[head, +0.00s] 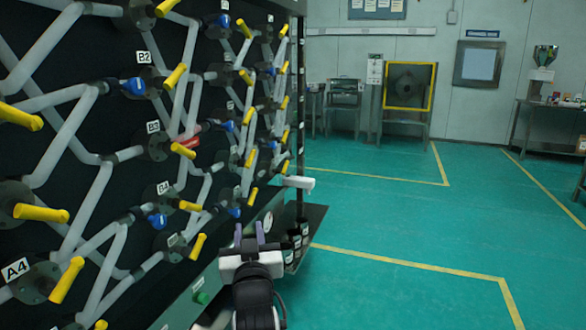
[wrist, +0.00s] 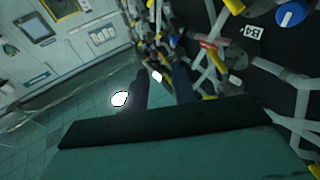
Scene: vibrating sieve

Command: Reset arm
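My gripper (head: 249,232) is low in the middle of the head view, in front of the lower right part of the pipe panel (head: 120,125). Its two purplish fingers point away and stand apart, with nothing seen between them. In the wrist view the dark fingers of my gripper (wrist: 160,90) also stand apart. The panel carries grey pipes, yellow handles (head: 40,213) and blue knobs (head: 157,221). One handle is red (head: 183,150). It also shows in the wrist view (wrist: 212,46).
A shelf with dark bottles (head: 295,240) sits close to the right of my gripper. A white spout-like part (head: 299,182) sticks out above it. Open green floor (head: 400,220) with yellow lines lies right. A yellow-framed machine (head: 408,86) and a table (head: 545,115) stand farther back.

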